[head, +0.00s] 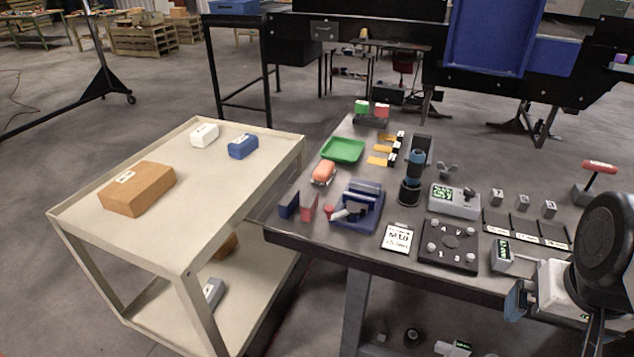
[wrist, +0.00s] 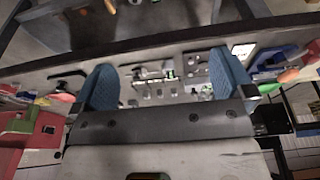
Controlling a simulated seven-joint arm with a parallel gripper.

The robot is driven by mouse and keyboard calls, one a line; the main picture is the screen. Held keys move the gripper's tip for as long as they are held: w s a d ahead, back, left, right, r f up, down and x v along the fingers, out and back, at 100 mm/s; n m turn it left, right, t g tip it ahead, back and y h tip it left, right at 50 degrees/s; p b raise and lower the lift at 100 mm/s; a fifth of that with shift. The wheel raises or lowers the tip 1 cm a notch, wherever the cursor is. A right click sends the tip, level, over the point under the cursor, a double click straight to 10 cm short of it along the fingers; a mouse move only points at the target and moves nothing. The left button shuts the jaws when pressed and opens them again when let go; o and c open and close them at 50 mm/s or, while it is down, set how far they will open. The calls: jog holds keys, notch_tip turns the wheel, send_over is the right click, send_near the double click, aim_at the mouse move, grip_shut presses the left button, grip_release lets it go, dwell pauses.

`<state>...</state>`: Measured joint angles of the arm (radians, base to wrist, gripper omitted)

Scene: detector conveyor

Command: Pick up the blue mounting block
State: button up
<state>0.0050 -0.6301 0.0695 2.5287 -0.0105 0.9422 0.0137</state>
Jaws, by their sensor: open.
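A blue block (head: 243,146) with a white label lies on the top shelf of the cream cart, near its far right corner. A smaller plain blue piece (head: 289,206) stands on the bench's left edge, beside a red one; I cannot tell for certain which is the mounting block. My gripper (head: 517,299) is at the lower right, by the bench's right front part, far from both. In the wrist view my gripper (wrist: 165,72) shows two blue-padded fingers spread wide with nothing held between them.
The cart (head: 235,220) also bears a brown box (head: 138,188) and a white block (head: 204,134). The bench (head: 310,240) holds a blue vise (head: 362,207), green tray (head: 342,150), orange part (head: 323,172) and dark plate (head: 448,246). The cart's top is clear at its front and right.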

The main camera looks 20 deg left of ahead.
jog(key=w+a+r+n, duration=0.2)
jog(key=w+a+n, duration=0.3)
jog(key=w+a, duration=0.5)
jog(key=n+g, duration=0.3)
jog(key=n, duration=1)
send_over(289, 195)
jog(key=f, duration=1.1)
jog(key=shift+d+f, duration=0.2)
jog(key=shift+d, duration=0.1)
jog(key=shift+s+a+f, duration=0.1)
jog(key=shift+a+f, duration=0.05)
jog(key=shift+a, duration=0.2)
jog(key=shift+f, duration=0.1)
jog(key=shift+f, duration=1.2)
jog(key=shift+f, duration=0.15)
